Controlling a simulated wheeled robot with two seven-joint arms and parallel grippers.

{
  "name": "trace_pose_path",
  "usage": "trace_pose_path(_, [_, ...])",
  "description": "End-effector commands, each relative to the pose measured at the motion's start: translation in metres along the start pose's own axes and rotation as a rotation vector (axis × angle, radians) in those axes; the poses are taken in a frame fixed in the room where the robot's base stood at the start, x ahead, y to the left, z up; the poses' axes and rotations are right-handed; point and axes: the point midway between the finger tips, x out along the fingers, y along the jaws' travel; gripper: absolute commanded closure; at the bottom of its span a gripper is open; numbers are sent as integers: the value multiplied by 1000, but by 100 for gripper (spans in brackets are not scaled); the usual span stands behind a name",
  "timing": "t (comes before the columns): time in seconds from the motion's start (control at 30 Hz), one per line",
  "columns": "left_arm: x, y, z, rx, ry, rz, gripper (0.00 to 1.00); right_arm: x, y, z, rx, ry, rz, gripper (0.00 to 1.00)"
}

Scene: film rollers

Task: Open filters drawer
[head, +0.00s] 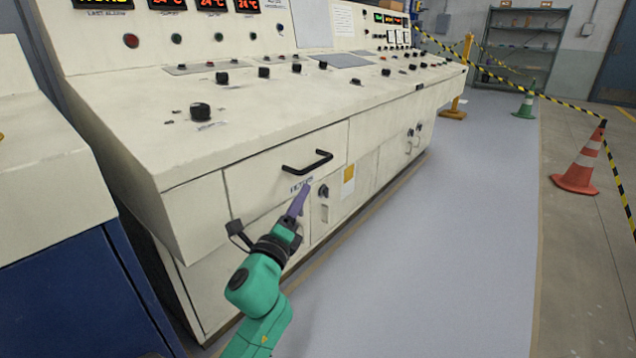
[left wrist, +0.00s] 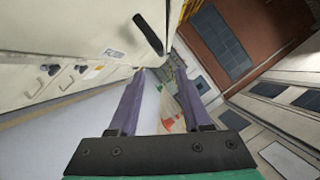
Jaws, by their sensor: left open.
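The filters drawer (head: 262,180) is a cream front panel in the side of the control console, with a black bar handle (head: 307,162) and a small partly covered label below it. It looks shut, flush with the panels around it. The handle also shows in the left wrist view (left wrist: 148,34), ahead of the fingers and left of centre. My left gripper (head: 301,199) has purple fingers and is just below the handle, apart from it. In the left wrist view its two fingers (left wrist: 155,103) are spread with nothing between them. My right gripper is not in view.
The console top (head: 250,110) carries several black knobs. A lower panel with a dark knob (head: 323,191) and yellow tag (head: 348,173) lies right of the gripper. A blue cabinet (head: 85,295) stands at left. The grey floor (head: 450,230) is clear; an orange cone (head: 582,165) stands at far right.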

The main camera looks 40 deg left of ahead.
Motion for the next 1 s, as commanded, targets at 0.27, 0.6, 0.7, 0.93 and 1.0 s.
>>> trace_pose_path(0.27, [72, -2, 1, -1, -1, -1, 52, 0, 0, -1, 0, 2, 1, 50])
trace_pose_path(0.6, [131, 0, 0, -6, 2, 3, 52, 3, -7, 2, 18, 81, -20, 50])
trace_pose_path(0.7, [134, 0, 0, -5, 2, 4, 52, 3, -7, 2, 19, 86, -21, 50])
trace_pose_path(0.93, [133, 0, 0, -6, 3, 4, 82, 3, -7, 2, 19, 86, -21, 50])
trace_pose_path(1.0, [133, 0, 0, -6, 3, 4, 100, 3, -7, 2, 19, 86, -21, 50])
